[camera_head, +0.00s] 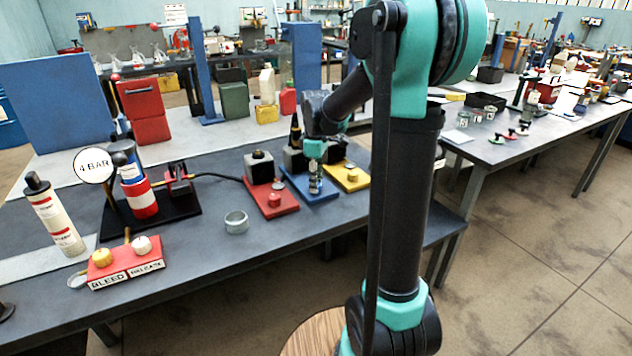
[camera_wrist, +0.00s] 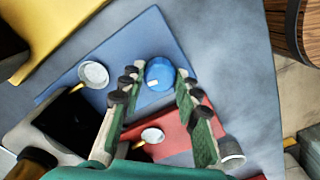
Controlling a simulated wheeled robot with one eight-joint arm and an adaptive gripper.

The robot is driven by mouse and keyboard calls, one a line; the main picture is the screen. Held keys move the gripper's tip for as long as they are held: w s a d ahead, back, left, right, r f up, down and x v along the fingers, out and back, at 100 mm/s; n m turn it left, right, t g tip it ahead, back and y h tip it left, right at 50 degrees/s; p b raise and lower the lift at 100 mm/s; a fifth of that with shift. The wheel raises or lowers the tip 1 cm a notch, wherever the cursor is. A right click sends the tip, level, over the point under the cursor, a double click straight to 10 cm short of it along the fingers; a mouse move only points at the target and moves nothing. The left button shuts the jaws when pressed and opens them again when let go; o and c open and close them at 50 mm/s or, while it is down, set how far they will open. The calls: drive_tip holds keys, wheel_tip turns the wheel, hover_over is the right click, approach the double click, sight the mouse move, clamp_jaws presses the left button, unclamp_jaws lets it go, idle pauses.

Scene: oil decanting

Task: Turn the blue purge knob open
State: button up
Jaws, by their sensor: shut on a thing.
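The blue purge knob (camera_wrist: 160,73) sits on a blue plate (camera_wrist: 115,50) in the wrist view, with a small pale mark on its face. My gripper (camera_wrist: 160,83) reaches down over the plate, one finger on each side of the knob, and is shut on it. In the head view my gripper (camera_head: 315,187) is over the blue plate (camera_head: 322,198) on the bench, and its fingers hide the knob. A silver round cap (camera_wrist: 93,74) lies on the same plate, left of the fingers.
A red plate (camera_head: 264,209) with a red knob lies left of the blue one, a yellow plate (camera_head: 362,182) right. Farther left are a grey ring (camera_head: 236,222) and a BLEED/RELEASE box (camera_head: 125,266). Bench space in front of the plates is mostly clear.

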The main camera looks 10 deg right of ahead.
drive_tip(key=m, duration=0.4)
drive_tip(key=shift+m, duration=0.3)
drive_tip(key=m, duration=0.3)
drive_tip(key=shift+m, duration=0.4)
drive_tip(key=m, duration=0.3)
drive_tip(key=shift+m, duration=2.2)
drive_tip(key=o, duration=1.2)
drive_tip(key=shift+c, duration=0.2)
wheel_tip(320, 180, up, 12)
